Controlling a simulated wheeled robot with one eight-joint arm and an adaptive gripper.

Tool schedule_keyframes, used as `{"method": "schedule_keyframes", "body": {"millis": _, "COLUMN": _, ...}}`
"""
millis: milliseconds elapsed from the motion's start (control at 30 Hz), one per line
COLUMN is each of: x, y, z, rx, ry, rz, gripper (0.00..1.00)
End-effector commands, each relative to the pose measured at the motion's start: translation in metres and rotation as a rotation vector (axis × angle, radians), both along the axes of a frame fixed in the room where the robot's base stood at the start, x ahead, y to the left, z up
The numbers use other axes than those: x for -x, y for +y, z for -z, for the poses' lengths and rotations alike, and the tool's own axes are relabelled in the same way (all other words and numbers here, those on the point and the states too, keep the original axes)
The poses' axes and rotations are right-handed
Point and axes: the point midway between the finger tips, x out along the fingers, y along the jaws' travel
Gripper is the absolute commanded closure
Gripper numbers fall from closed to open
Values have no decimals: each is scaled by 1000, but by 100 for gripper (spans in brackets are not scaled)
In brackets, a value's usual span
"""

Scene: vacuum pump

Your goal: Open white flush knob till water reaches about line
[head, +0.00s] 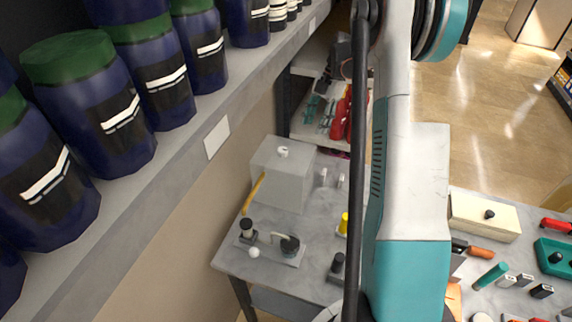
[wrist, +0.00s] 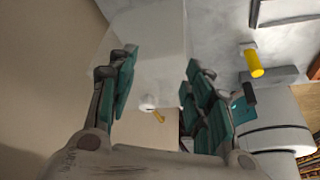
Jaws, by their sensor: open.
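A pale grey-white box (head: 283,175) stands on the grey table, with a small white knob (head: 283,151) on top. A yellow tube (head: 253,194) runs from the box down to a small pump assembly (head: 270,246). A small white ball (head: 254,252) sits by that assembly; I cannot tell which white part is the flush knob. In the wrist view my gripper (wrist: 160,68) is open, its teal fingers spread apart. The box (wrist: 150,45) and a white knob (wrist: 147,103) show between the fingers, with nothing held. No water or line can be made out.
A shelf (head: 190,150) with several blue jars runs along the left. Yellow (head: 344,223) and black (head: 337,264) cylindrical items stand right of the pump assembly. Several tools and a cream box (head: 484,216) crowd the table's right side. My arm hides the table's middle.

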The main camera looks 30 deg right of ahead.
Motion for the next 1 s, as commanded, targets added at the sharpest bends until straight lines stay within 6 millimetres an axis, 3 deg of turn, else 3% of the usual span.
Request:
{"method": "schedule_keyframes", "body": {"millis": 267, "x": 2, "y": 15, "z": 5, "rx": 0, "ry": 0, "rz": -3, "gripper": 54}}
{"method": "schedule_keyframes", "body": {"millis": 800, "x": 15, "y": 115, "z": 5, "rx": 0, "ry": -1, "rz": -3, "gripper": 54}}
{"method": "schedule_keyframes", "body": {"millis": 1000, "x": 17, "y": 129, "z": 23, "rx": 0, "ry": 0, "rz": 0, "gripper": 54}}
